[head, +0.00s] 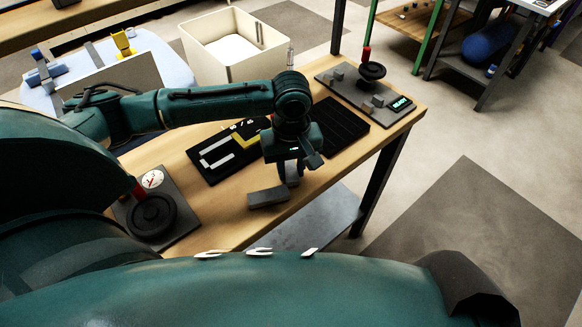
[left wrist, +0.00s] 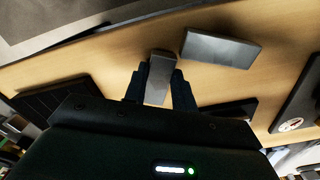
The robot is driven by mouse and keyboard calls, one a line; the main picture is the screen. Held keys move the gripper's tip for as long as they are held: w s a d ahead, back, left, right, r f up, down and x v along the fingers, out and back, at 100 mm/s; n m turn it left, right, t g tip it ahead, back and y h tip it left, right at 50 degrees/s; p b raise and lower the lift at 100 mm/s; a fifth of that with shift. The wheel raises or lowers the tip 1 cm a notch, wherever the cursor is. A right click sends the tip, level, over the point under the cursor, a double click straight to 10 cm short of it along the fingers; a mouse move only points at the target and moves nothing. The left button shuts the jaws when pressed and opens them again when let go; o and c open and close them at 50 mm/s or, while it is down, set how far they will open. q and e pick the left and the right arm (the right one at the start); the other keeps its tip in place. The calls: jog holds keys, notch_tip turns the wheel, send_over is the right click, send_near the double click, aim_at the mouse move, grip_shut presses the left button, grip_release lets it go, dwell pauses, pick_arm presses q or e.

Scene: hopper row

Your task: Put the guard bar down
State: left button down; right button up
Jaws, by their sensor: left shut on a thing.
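My left gripper (head: 290,170) points down over the front part of the wooden table (head: 225,228). In the left wrist view its two dark fingers (left wrist: 158,88) are shut on a short grey bar, which I take as the guard bar (left wrist: 159,70). The bar sticks out past the fingertips; I cannot tell whether its end touches the table. In the head view the gripper partly hides it. A second grey block (head: 268,197) lies on the table beside the gripper; it also shows in the left wrist view (left wrist: 222,48). My right gripper is not in view.
Behind the gripper lie a black tray (head: 208,172) with white and yellow pieces and a ribbed black tray (head: 336,124). A handwheel plate with a gauge (head: 152,180) is at left, a panel with a lit display (head: 401,104) at far right. Bare wood lies around the block.

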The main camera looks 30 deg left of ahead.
pick_arm(q)
jog(key=shift+f, duration=0.2)
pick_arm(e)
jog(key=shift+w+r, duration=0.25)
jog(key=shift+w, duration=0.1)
pick_arm(q)
jog(key=c, duration=1.5)
grip_release()
jog(key=shift+f, duration=0.15)
jog(key=shift+c, duration=0.2)
jog(key=o, duration=0.4)
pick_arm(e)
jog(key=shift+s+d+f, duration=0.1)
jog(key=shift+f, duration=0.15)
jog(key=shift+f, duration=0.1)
pick_arm(q)
notch_tip(320, 180, up, 12)
jog(key=shift+p, duration=0.35)
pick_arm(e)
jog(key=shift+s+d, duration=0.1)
